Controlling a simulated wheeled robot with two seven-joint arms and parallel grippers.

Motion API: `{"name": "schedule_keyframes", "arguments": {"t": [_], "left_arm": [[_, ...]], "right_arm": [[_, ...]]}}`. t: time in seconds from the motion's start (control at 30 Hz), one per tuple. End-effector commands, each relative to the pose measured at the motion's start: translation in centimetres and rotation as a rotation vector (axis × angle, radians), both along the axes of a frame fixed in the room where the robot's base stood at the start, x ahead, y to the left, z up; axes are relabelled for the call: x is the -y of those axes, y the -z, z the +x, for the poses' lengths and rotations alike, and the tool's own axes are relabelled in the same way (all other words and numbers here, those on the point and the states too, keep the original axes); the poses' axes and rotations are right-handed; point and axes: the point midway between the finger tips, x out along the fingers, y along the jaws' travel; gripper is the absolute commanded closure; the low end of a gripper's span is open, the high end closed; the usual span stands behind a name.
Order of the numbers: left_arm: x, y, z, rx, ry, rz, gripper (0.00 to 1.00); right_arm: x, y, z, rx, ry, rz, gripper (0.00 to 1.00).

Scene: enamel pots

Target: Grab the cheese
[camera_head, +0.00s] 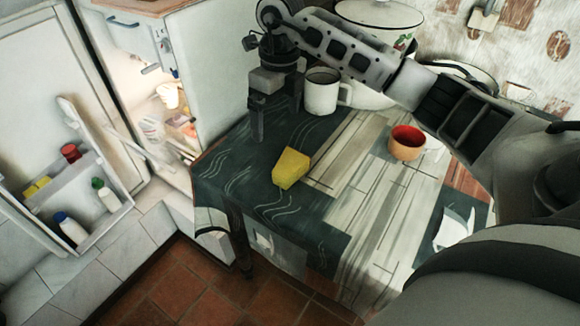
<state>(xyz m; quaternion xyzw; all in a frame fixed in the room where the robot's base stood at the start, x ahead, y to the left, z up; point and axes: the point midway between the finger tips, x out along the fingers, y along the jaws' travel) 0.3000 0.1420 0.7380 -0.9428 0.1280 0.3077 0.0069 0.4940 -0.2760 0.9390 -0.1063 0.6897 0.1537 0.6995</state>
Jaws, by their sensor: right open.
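The cheese (291,168) is a yellow block lying on the dark green patterned part of the table (340,215), left of its middle. My right arm comes in from the right and reaches across the back of the table. My right gripper (275,133) points down, open, behind and a little left of the cheese. It is apart from the cheese, and nothing shows between its fingers. My left gripper is not in view.
A white enamel mug (322,92) stands close to the right of my right gripper. An orange-red cup (405,143) stands farther right. An open fridge (160,115) with a shelved door (75,195) is at the left. The tabletop in front of the cheese is clear.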

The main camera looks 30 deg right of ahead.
Motion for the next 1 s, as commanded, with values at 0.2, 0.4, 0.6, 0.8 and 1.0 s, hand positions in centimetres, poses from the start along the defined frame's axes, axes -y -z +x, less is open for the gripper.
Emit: {"name": "schedule_keyframes", "arguments": {"t": [0.2,0.4,0.6,0.8,1.0], "left_arm": [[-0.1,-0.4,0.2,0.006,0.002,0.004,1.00],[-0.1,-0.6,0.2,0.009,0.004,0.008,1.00],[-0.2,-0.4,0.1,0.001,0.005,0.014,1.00],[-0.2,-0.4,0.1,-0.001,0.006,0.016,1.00],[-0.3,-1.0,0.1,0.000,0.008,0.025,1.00]], "right_arm": [[1.9,1.4,0.0,-0.009,0.031,-0.076,0.00],[1.8,5.8,0.0,-0.009,0.029,-0.070,0.00],[1.8,8.9,0.1,-0.004,0.028,-0.068,0.00],[1.8,10.2,0.0,-0.004,0.028,-0.069,0.00],[2.0,13.0,-0.7,-0.007,0.028,-0.067,0.00]]}}
